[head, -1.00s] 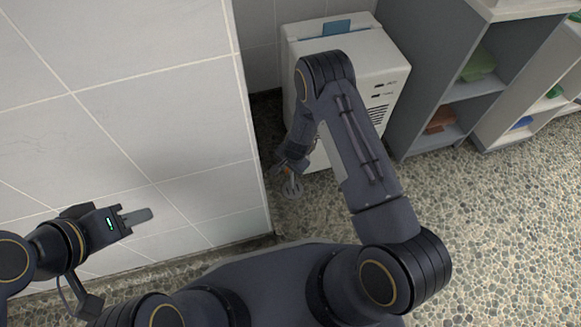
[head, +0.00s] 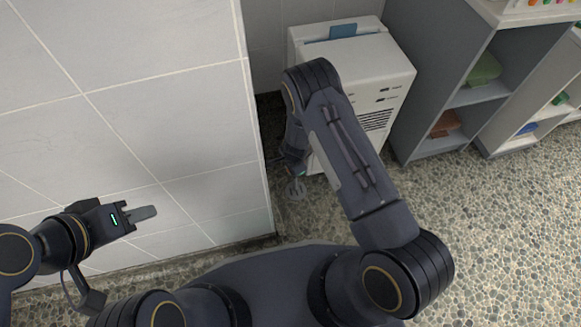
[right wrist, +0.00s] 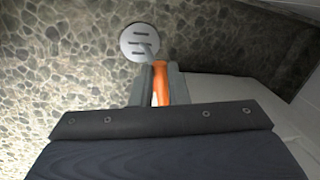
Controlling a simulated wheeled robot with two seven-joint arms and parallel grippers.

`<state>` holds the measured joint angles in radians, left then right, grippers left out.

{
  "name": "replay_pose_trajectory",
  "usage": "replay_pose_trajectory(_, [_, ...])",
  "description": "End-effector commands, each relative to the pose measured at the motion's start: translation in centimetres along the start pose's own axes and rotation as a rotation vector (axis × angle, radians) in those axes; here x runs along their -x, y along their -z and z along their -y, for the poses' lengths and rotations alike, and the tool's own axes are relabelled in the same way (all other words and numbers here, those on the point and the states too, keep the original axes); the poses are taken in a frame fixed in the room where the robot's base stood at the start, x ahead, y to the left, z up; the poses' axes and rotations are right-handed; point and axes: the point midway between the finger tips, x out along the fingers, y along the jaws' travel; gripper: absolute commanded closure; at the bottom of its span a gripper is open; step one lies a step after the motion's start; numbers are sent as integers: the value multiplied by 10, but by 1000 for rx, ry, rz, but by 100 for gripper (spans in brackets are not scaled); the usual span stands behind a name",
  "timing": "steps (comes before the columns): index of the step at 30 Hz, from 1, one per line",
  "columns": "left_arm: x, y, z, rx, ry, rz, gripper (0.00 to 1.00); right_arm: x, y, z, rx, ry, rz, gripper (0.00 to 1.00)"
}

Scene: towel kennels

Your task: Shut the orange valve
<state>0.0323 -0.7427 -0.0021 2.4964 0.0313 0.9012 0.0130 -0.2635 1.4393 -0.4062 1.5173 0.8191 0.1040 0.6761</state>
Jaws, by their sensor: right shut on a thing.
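The orange valve's handle (right wrist: 161,88) shows in the right wrist view as a narrow orange bar between the fingers of my right gripper (right wrist: 157,76). The gripper is shut on it. The valve's body and pipe are hidden. In the head view, my right gripper (head: 292,170) is down in the gap between the tiled wall and the white machine, and I cannot make out the orange handle there. My left gripper (head: 141,216) is in front of the tiled wall at the left, far from the valve. It is seen edge-on, so its opening cannot be told.
A round metal floor drain (right wrist: 139,42) lies just past the right fingertips. The white machine (head: 362,62) stands right of the gap, and the tiled wall (head: 150,110) ends left of it. Grey shelves (head: 425,75) stand farther right. The pebbled floor (head: 490,240) at right is clear.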

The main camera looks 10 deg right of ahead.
Motion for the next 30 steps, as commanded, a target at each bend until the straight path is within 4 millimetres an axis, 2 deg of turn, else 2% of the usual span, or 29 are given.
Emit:
replay_pose_trajectory(4, [0,0,0,0,0,0,64,0,0,0,1,0,0,100])
replay_pose_trajectory(5, [0,0,0,0,0,0,64,0,0,0,1,0,0,83])
replay_pose_trajectory(9, [0,0,0,0,0,0,64,0,0,0,1,0,0,65])
replay_pose_trajectory(19, [2,1,-1,0,0,0,64,5,0,1,1,1,0,64])
replay_pose_trajectory(30, [24,12,-11,0,0,0,64,64,0,1,1,2,0,64])
